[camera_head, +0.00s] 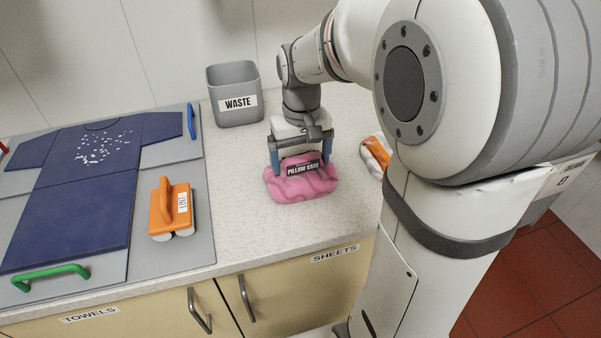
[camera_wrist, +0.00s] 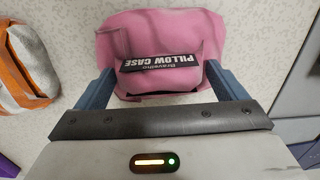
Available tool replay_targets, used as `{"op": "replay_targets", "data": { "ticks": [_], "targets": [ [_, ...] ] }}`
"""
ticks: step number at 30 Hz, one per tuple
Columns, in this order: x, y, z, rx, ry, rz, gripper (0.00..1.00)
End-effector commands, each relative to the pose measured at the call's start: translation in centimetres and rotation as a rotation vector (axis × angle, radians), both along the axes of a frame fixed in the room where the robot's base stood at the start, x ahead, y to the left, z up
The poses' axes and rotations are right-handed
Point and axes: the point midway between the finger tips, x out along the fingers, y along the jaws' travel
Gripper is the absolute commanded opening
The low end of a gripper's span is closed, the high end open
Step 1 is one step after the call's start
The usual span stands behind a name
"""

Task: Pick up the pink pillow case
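The pink pillow case (camera_head: 302,186) is a folded bundle with a black label, lying on the speckled counter. In the wrist view the pillow case (camera_wrist: 155,35) fills the upper middle, its label reading "PILLOW CASE". My gripper (camera_head: 300,163) points down over the back part of the bundle. Its two blue fingers stand apart, one on each side of the bundle. In the wrist view my gripper (camera_wrist: 165,88) shows both fingers spread at the pillow case's edges. I cannot tell whether the fingertips touch the cloth.
A grey waste bin (camera_head: 235,99) stands behind. An orange-and-white folded item (camera_head: 375,153) lies to the right, partly behind my arm. An orange lint tool (camera_head: 170,210) rests on a grey board (camera_head: 190,257) with a navy garment (camera_head: 75,217) at left. Counter in front of the bundle is clear.

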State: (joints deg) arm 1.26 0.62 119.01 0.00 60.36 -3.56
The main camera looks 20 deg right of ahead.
Motion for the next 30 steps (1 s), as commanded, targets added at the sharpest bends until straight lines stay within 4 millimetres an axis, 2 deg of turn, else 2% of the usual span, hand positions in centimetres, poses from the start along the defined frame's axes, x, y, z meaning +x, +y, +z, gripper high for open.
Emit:
{"op": "replay_targets", "data": {
  "ticks": [2, 15, 23, 26, 30],
  "targets": [
    [0.0, 0.0, 0.0, 0.000, 0.000, 0.000, 0.85],
    [0.0, 0.0, 0.0, 0.000, 0.000, 0.000, 0.49],
    [0.0, 0.0, 0.3, 0.000, -0.002, 0.000, 0.49],
    [0.1, 0.0, 1.3, 0.000, -0.002, 0.000, 0.49],
    [0.1, 0.0, 4.1, 0.000, -0.005, 0.000, 0.49]
  ]
}}
